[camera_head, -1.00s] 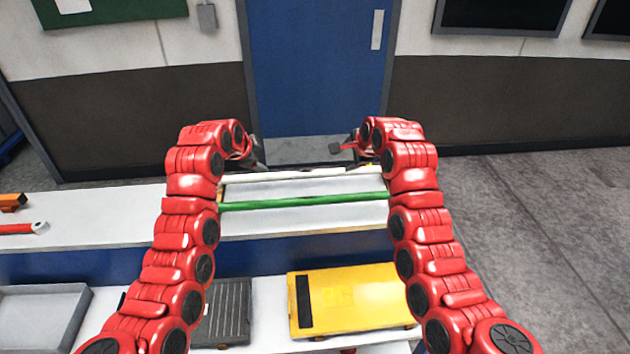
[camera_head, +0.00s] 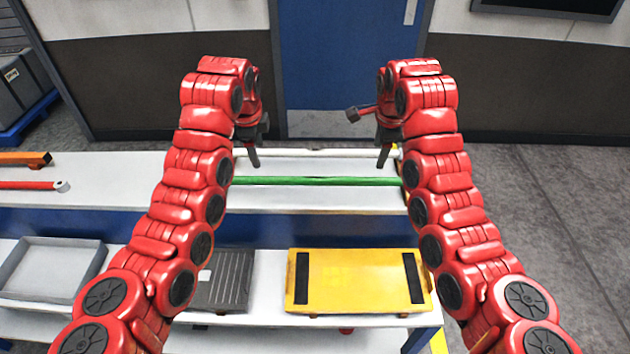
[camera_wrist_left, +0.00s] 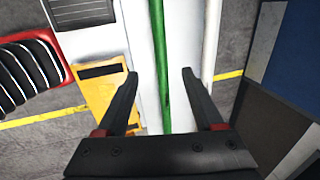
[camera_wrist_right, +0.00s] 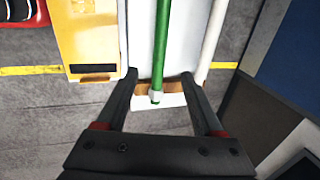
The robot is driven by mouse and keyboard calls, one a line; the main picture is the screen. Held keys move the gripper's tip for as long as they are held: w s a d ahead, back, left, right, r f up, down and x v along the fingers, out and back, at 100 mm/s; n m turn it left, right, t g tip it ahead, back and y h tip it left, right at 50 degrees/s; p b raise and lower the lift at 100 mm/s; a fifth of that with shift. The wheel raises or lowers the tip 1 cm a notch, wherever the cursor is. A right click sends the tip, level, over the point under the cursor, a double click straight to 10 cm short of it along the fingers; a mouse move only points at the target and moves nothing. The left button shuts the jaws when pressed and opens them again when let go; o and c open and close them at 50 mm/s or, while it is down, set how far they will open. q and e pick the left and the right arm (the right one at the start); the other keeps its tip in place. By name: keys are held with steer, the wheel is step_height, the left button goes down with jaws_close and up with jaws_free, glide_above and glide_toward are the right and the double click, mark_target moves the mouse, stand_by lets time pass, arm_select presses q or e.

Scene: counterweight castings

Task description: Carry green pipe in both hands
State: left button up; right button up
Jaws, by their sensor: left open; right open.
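The green pipe (camera_head: 315,181) lies lengthwise across the white upper shelf (camera_head: 300,198), with both ends hidden behind my arms in the head view. My left gripper (camera_head: 255,160) is open, near the pipe's left part. In the left wrist view the green pipe (camera_wrist_left: 160,60) runs between the open fingers (camera_wrist_left: 160,75), and nothing is gripped. My right gripper (camera_head: 384,160) is open, near the pipe's right part. In the right wrist view the pipe (camera_wrist_right: 160,45) ends in a pale tip between the open fingers (camera_wrist_right: 160,78). Both grippers appear above the pipe.
A white pipe (camera_head: 320,153) lies behind the green one. An orange bar (camera_head: 25,159) and a red pipe (camera_head: 25,185) lie at the left. Below are a grey tray (camera_head: 95,262), a dark ribbed case (camera_head: 228,280) and a yellow case (camera_head: 350,280). A blue door (camera_head: 345,60) stands behind.

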mark_target(265, 178)
arm_select(q)
steer(key=x, duration=1.4)
steer(key=shift+w+f, duration=0.1)
steer(key=shift+f, duration=0.15)
arm_select(e)
steer(key=x, duration=1.4)
steer(key=shift+w+f, duration=0.1)
steer(key=shift+f, duration=0.2)
steer(key=shift+a, duration=0.1)
arm_select(q)
jaws_close()
arm_select(e)
jaws_close()
steer(key=shift+r, duration=0.1)
